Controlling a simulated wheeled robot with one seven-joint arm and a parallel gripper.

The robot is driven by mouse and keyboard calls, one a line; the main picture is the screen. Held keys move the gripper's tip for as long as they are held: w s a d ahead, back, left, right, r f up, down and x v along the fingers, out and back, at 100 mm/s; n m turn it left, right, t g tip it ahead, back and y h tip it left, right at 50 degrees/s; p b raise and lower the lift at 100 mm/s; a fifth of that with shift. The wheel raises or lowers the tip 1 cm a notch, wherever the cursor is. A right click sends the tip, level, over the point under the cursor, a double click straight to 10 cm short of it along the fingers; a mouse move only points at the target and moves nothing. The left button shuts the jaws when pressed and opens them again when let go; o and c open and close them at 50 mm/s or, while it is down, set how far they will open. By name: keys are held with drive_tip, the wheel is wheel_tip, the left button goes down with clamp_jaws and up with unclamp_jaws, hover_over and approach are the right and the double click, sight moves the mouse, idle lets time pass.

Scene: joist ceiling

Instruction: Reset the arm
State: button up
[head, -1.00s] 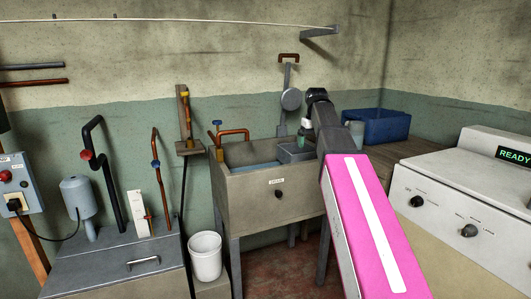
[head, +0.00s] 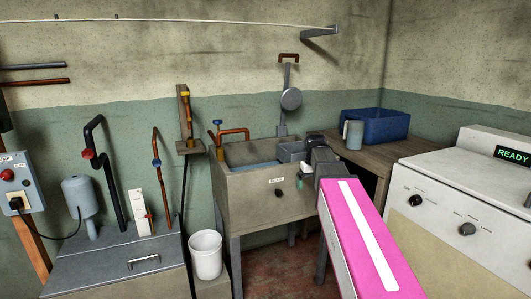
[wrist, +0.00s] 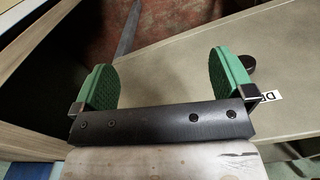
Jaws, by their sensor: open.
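My arm, with a pink and white link, reaches in from the lower right of the head view. My gripper (head: 300,183) is at its far end, in front of the right part of the sink's front face. In the wrist view my gripper (wrist: 163,88) shows two green pads set wide apart with nothing between them. Beyond the pads are the sink's grey-beige front (wrist: 185,75), a dark knob (wrist: 247,62) near the right pad, and reddish floor. The gripper is open and empty.
The sink (head: 250,195) holds water and a grey tray (head: 291,151). A wooden counter (head: 358,160) carries a grey mug (head: 353,134) and a blue crate (head: 375,125). A white machine (head: 445,190) stands right. A white bucket (head: 206,256) is on the left.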

drive_tip(key=s+f+m, duration=0.1)
drive_tip(key=s+f, duration=0.7)
drive_tip(key=f, duration=0.4)
drive_tip(key=s+f, duration=0.8)
drive_tip(key=f, duration=0.5)
drive_tip(key=shift+s+m, duration=0.35)
drive_tip(key=shift+m, duration=0.05)
drive_tip(key=shift+f, duration=0.1)
